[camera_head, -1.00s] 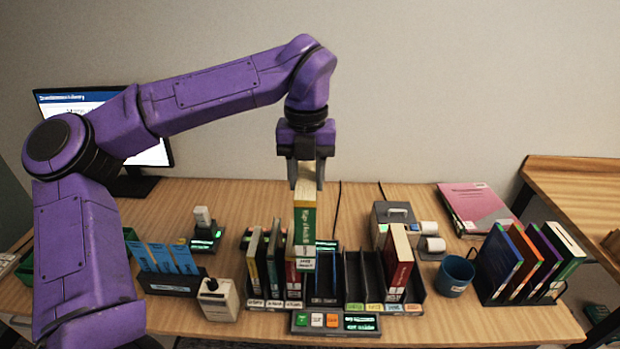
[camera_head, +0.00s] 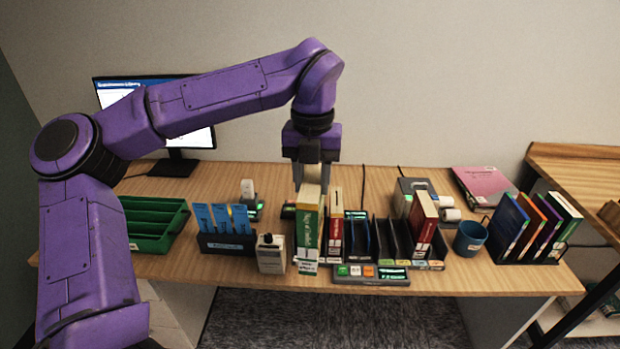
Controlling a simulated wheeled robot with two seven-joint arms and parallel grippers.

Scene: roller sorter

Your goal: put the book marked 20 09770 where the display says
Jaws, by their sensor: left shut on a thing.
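My left gripper (camera_head: 311,182) points down and is shut on the top of a green and white book (camera_head: 308,226), held upright at the left part of the black sorter rack. I cannot tell whether the book's foot rests in a slot. The marking 20 09770 cannot be read on it. The sorter (camera_head: 395,245) has several upright slots with small labels along its front; a red and white book (camera_head: 335,222) stands just right of the held book, another red book (camera_head: 423,222) further right. The display (camera_head: 393,273) on the front panel is too small to read. My right gripper is out of view.
A beige box (camera_head: 270,254), a holder with blue cards (camera_head: 226,244) and a green tray (camera_head: 160,246) stand to the left. A blue cup (camera_head: 470,238) and a rack of coloured books (camera_head: 535,228) stand right. A monitor (camera_head: 110,92) is behind my left arm.

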